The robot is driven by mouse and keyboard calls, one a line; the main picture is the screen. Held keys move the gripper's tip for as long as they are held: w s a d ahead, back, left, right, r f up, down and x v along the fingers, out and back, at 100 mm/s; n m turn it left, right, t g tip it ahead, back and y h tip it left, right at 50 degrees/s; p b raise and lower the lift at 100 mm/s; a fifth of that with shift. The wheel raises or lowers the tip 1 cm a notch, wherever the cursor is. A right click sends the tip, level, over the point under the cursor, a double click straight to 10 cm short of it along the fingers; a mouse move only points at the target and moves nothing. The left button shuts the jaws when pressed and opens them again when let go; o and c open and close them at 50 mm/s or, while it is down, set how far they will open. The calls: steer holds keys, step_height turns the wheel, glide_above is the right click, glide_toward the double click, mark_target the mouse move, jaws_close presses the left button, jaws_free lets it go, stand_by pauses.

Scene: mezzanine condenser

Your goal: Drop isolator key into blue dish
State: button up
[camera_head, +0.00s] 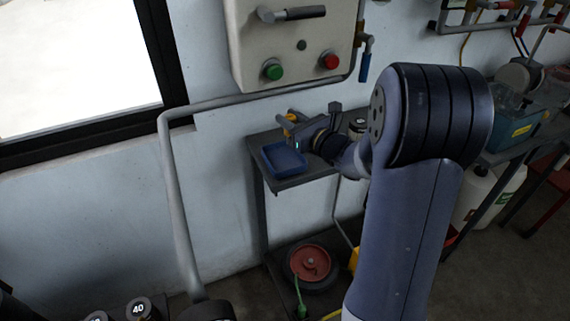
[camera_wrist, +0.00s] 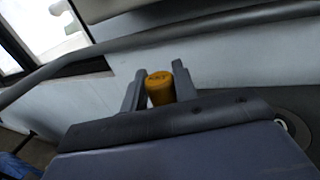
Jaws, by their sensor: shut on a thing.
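The isolator key shows as a yellow-orange cylinder (camera_wrist: 160,88) between the two fingers of my gripper (camera_wrist: 160,84) in the wrist view. My gripper is shut on it. In the head view my gripper (camera_head: 290,124) is above the small grey shelf, with the yellow key (camera_head: 289,117) at its tip. The blue dish (camera_head: 284,158) lies on the shelf just below and slightly left of the gripper. The key appears above the dish's far side, but the exact height is hard to tell. In the wrist view a blue patch (camera_wrist: 14,166) shows at the lower left corner.
The grey shelf (camera_head: 301,181) stands against the wall. A beige control box (camera_head: 296,50) with green and red buttons hangs above it. A grey pipe (camera_head: 177,190) runs down the wall at left. A dark object (camera_head: 358,125) stands on the shelf to the right.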

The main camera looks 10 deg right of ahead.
steer(key=shift+f+b, duration=0.6)
steer(key=shift+f, duration=0.75)
steer(key=o, duration=1.1)
steer(key=shift+s, duration=0.1)
steer(key=v, duration=1)
steer(key=shift+s+d+b, duration=0.25)
steer(key=shift+s+b, duration=0.05)
steer(key=shift+b, duration=0.05)
steer(key=shift+w, duration=0.1)
